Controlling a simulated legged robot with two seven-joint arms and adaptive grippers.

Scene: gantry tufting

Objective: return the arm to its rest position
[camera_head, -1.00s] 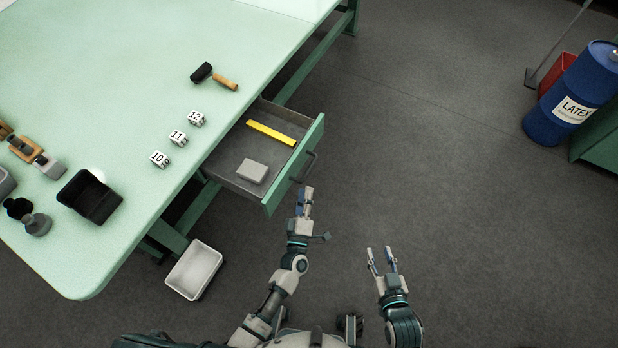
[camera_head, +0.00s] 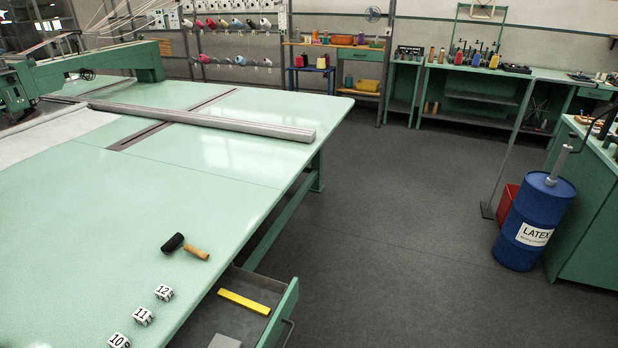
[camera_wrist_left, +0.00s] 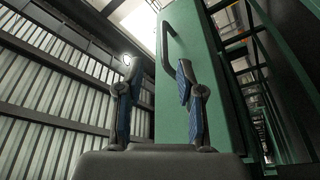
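My left gripper (camera_wrist_left: 158,100) shows only in the left wrist view. Its two blue-padded fingers stand apart with nothing between them. Beyond the fingers is the green front of the drawer (camera_wrist_left: 183,120), with its dark handle (camera_wrist_left: 166,48) above and between the fingertips; the fingers are not closed on it. In the head view the drawer (camera_head: 283,318) stands open from the table's side, its lower part cut off by the picture edge. Neither arm nor gripper is in the head view; my right gripper is not seen.
The green table (camera_head: 110,230) fills the left, with numbered cubes (camera_head: 143,316) and a black roller (camera_head: 173,243) on it. The drawer holds a yellow bar (camera_head: 244,302) and a grey block (camera_head: 224,341). A blue latex drum (camera_head: 535,215) stands right. Floor between is clear.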

